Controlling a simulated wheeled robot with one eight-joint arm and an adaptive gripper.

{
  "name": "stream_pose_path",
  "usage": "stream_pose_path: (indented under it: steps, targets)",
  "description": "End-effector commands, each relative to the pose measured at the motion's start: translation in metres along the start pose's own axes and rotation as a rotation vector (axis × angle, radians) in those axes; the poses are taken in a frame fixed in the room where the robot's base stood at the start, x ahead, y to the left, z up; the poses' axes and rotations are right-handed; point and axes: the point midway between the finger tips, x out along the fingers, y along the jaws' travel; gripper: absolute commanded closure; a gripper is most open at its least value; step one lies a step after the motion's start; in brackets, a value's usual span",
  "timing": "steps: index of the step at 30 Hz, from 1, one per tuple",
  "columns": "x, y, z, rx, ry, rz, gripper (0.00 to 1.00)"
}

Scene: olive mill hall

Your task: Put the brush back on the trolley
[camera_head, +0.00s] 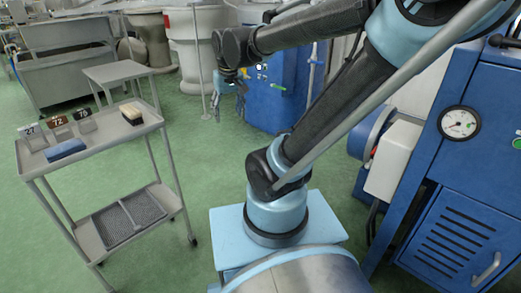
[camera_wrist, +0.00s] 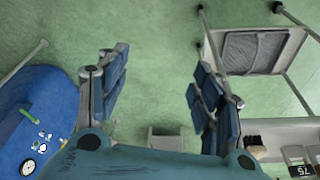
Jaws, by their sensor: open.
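The trolley (camera_head: 99,165) is a grey two-shelf cart at the left of the head view. It also shows at the right of the wrist view (camera_wrist: 283,128).
A blue block (camera_head: 65,150) and small stands with number tags (camera_head: 59,134) share the top shelf. A dark mesh tray (camera_head: 128,217) lies on the lower shelf. A blue machine (camera_head: 275,90) stands behind my gripper. Green floor is clear between trolley and base.

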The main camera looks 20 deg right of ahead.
Motion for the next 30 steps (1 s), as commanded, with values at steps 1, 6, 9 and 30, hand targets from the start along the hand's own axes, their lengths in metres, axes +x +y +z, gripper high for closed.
stream_pose_path:
  steps: [1,6,9,30]
  targets:
    - [0.005,0.011,0.019,0.024,-0.007,0.006,0.40]
    - [0.025,0.034,0.079,0.089,-0.033,0.020,0.40]
    - [0.037,0.043,0.109,0.122,-0.045,0.026,0.40]
    - [0.061,0.060,0.160,0.178,-0.068,0.033,0.40]
